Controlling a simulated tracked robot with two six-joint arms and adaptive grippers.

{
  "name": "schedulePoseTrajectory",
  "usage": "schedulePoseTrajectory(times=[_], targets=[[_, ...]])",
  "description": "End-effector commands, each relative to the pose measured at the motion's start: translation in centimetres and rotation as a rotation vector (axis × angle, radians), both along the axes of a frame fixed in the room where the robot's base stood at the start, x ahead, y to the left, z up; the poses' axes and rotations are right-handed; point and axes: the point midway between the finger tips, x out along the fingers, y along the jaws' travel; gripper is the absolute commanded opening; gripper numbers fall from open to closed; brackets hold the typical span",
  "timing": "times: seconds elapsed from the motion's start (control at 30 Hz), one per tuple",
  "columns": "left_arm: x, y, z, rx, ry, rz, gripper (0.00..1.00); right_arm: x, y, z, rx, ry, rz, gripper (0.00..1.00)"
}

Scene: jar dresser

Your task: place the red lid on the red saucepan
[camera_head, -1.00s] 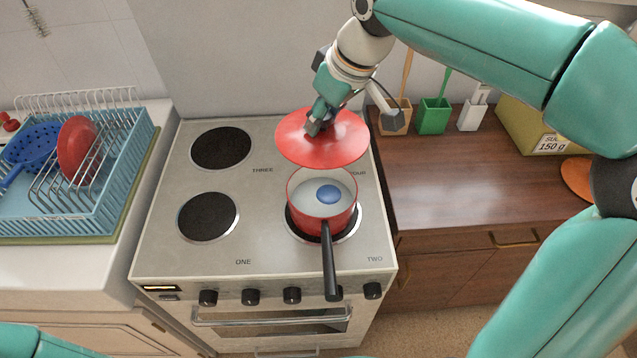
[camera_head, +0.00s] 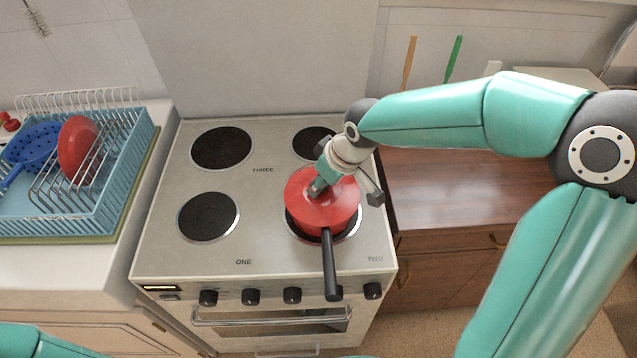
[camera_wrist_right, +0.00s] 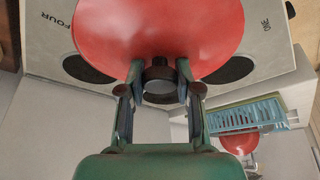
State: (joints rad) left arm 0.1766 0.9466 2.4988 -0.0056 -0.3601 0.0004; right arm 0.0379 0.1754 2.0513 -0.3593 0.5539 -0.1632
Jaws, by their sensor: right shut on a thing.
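The red lid (camera_head: 335,207) covers the opening of the red saucepan (camera_head: 303,228), whose blue-dotted inside is now hidden. I cannot tell whether the lid rests fully on the rim. The saucepan stands on the front right burner, its black handle (camera_head: 330,265) pointing to the stove's front. My right gripper (camera_head: 317,187) is shut on the lid's knob, above the pan. The right wrist view shows the fingers around the dark knob (camera_wrist_right: 158,72) with the red lid (camera_wrist_right: 160,30) beyond them. My left gripper is not in view.
The stove (camera_head: 262,200) has other bare burners. A blue dish rack (camera_head: 95,215) with a red plate (camera_head: 76,146) and a blue colander (camera_head: 33,146) stands left. A wooden counter (camera_head: 450,190) lies right, partly hidden by my right arm.

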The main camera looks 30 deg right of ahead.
Motion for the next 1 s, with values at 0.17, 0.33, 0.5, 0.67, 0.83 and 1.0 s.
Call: schedulePoseTrajectory(times=[0.17,0.33,0.5,0.67,0.83,1.0], targets=[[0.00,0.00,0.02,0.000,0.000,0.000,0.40,0.00,0.01,-0.24,0.000,-0.001,0.000,0.00],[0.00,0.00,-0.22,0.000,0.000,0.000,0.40,0.01,0.00,-0.44,0.000,-0.001,0.000,0.00],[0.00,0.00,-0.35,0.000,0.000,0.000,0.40,0.00,0.02,-0.55,0.000,0.000,0.000,0.47],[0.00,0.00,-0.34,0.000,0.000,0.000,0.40,-0.01,0.03,-0.56,0.000,0.000,0.000,0.58],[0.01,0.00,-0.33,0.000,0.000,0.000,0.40,-0.01,0.04,-0.56,0.000,0.000,0.001,0.58],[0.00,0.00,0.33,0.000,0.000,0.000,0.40,0.01,0.04,0.08,0.000,0.000,0.001,0.58]])
